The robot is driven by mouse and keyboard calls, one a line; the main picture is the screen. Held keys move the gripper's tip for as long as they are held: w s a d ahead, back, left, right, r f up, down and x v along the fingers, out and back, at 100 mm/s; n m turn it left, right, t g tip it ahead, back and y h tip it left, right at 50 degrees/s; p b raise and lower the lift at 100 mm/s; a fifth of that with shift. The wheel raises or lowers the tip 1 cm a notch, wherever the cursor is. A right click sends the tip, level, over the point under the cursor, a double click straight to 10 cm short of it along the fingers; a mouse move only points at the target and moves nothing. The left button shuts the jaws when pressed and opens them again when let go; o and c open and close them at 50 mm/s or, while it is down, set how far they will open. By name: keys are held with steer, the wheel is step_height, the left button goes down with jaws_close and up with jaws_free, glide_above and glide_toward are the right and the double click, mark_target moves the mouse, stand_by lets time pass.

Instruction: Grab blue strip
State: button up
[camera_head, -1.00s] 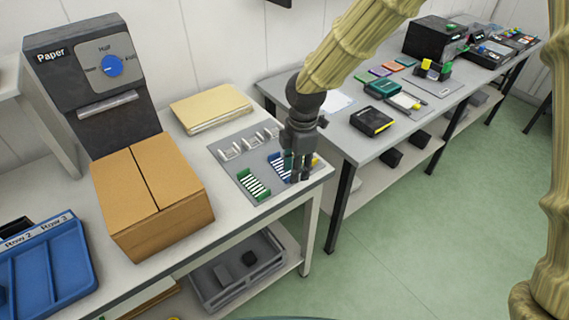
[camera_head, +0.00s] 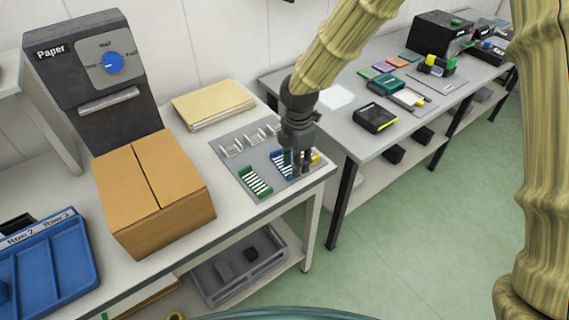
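The blue strip holder (camera_head: 281,166), with white strips across it, lies on a grey mat (camera_head: 228,151) near the right end of the near table. My gripper (camera_head: 303,170) points down just right of it and hides its right side. The fingers are small and dark, so I cannot tell whether they are open, or whether they touch anything. A green holder (camera_head: 255,182) with white strips lies left of the blue one. A yellow piece (camera_head: 316,159) shows just right of my gripper, mostly hidden.
White holders (camera_head: 250,138) stand at the back of the mat. A cardboard box (camera_head: 155,190), a paper dispenser (camera_head: 95,85), folders (camera_head: 212,103) and a blue tray (camera_head: 45,262) share the table. A second table (camera_head: 350,145) with stationery stands beyond a gap.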

steer(key=shift+w+a+f+p, duration=0.1)
steer(key=shift+f+p, duration=0.1)
steer(key=shift+f, duration=0.75)
steer(key=shift+w+f+p, duration=0.1)
steer(key=shift+f+p, duration=0.05)
steer(key=shift+f, duration=0.8)
jaws_close()
